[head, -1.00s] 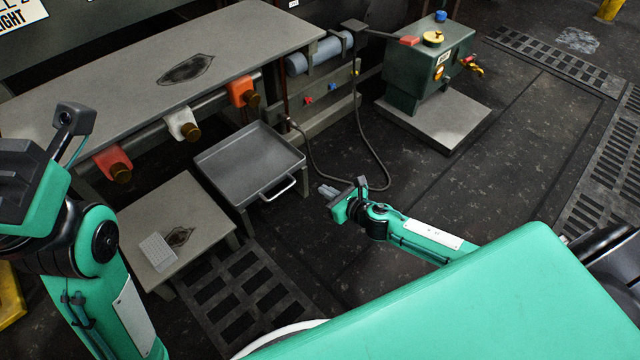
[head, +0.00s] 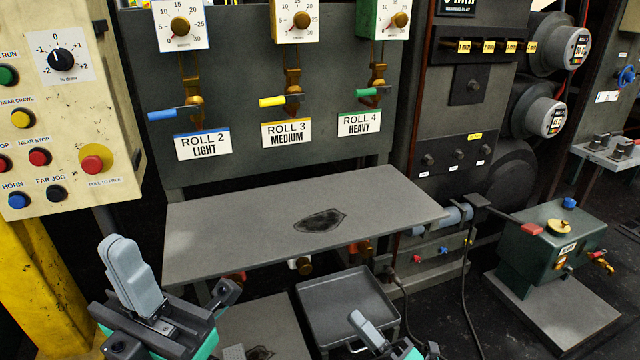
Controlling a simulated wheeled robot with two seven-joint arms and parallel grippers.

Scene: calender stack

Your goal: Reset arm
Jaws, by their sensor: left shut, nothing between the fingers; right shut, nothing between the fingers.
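My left gripper (head: 128,275) is at the lower left in the head view, in front of the yellow post and the left end of the grey table. Its fingers point up, shut together with nothing between them. My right gripper (head: 368,330) is at the bottom centre, in front of the grey tray. Its fingers are shut and empty, pointing up and left. Both arms are mostly out of the frame below.
A grey table (head: 400,200) with a dark patch spans the middle. A grey tray (head: 340,285) and a low stand (head: 290,325) sit below it. A control panel (head: 75,130) with buttons stands left. A green machine box (head: 550,245) stands right. Labelled roll levers hang on the back panel (head: 225,90).

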